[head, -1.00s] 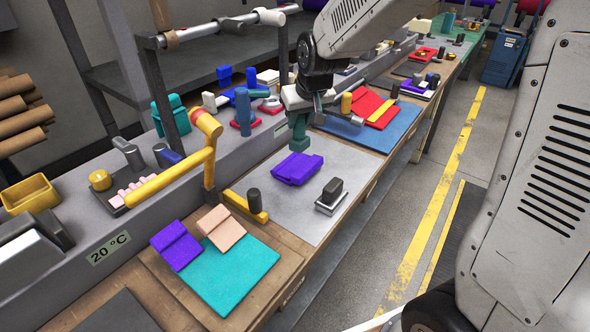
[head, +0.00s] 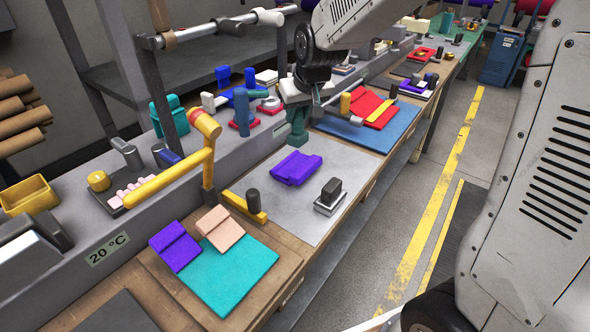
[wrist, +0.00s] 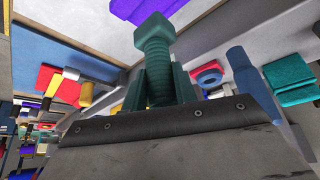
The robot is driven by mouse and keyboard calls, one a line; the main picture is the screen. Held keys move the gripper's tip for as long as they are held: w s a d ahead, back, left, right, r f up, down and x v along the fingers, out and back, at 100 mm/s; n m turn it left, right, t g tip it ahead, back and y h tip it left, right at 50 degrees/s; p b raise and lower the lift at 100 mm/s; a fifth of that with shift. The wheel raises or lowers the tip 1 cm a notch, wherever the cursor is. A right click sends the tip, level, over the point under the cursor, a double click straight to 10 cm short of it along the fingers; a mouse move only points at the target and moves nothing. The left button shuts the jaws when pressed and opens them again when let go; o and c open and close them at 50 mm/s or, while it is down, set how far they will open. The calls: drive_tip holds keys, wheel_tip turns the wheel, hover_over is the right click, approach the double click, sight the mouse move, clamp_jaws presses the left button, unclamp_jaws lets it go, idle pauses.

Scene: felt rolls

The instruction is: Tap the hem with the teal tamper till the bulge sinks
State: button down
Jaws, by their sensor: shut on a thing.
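The teal tamper (head: 297,137) is upright in my gripper (head: 299,112), which is shut on it. In the wrist view the tamper (wrist: 155,50) has a ridged shaft and a wider head, between the two fingers (wrist: 157,90). The purple folded felt piece (head: 292,169) lies on the grey metal plate (head: 255,185), with a raised fold along it. The tamper is above and behind this felt, apart from it. The felt's edge (wrist: 145,8) shows at the top of the wrist view. How high the bulge stands I cannot tell.
A dark-handled block (head: 331,195) stands on the plate right of the felt. Red and yellow felt (head: 372,108) lies beyond on a blue mat (head: 385,132).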

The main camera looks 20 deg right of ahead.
sight(300, 130)
wheel_tip(300, 130, down, 7)
drive_tip(key=shift+r, duration=3.3)
drive_tip(key=shift+r, duration=2.55)
